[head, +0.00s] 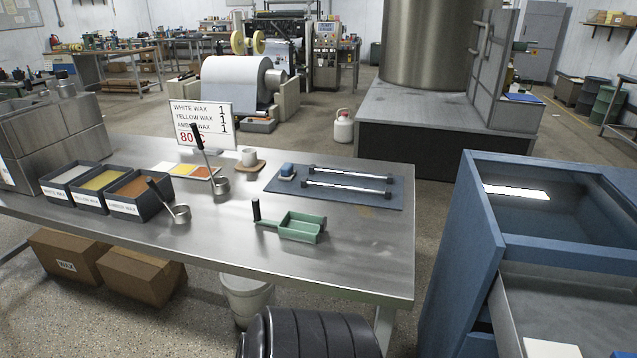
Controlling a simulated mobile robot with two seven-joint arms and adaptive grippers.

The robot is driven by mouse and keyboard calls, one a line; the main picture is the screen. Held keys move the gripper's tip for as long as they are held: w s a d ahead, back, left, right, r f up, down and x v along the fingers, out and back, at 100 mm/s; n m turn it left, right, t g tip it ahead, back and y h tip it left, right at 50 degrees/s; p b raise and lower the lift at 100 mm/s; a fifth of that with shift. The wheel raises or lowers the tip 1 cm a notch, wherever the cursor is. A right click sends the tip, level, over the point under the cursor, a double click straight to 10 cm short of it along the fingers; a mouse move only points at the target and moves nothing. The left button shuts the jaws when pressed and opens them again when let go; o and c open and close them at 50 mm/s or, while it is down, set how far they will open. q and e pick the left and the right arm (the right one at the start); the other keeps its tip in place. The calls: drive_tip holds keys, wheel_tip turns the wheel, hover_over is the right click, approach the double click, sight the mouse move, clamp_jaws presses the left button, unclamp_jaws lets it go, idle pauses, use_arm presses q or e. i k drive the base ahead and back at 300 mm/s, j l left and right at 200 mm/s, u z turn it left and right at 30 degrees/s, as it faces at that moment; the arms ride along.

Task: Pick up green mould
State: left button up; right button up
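The green mould (301,227) is a small green rectangular tray near the front right of the steel table (345,252). A green handle with an upright black grip (256,210) extends from its left side. The mould rests on the tabletop, apart from other objects, and looks empty. Neither of my grippers shows in the head view.
A blue mat (385,202) with two metal rods lies behind the mould. Two ladles, one upright (220,187) and one leaning (181,212), stand to its left, with wax bins (139,195) beyond.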

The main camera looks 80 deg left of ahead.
sight(288, 218)
drive_tip(key=u, duration=2.75)
drive_tip(key=j+z, duration=0.1)
drive_tip(key=z, duration=0.35)
drive_tip(key=j+z, duration=0.1)
drive_tip(key=z, duration=0.35)
drive_tip(key=j+z, duration=0.1)
drive_tip(key=z, duration=0.4)
drive_tip(key=k+z, duration=0.1)
drive_tip(key=z, duration=0.35)
drive_tip(key=k+j+z, duration=1.05)
drive_tip(key=k+z, duration=0.4)
drive_tip(key=i, duration=0.05)
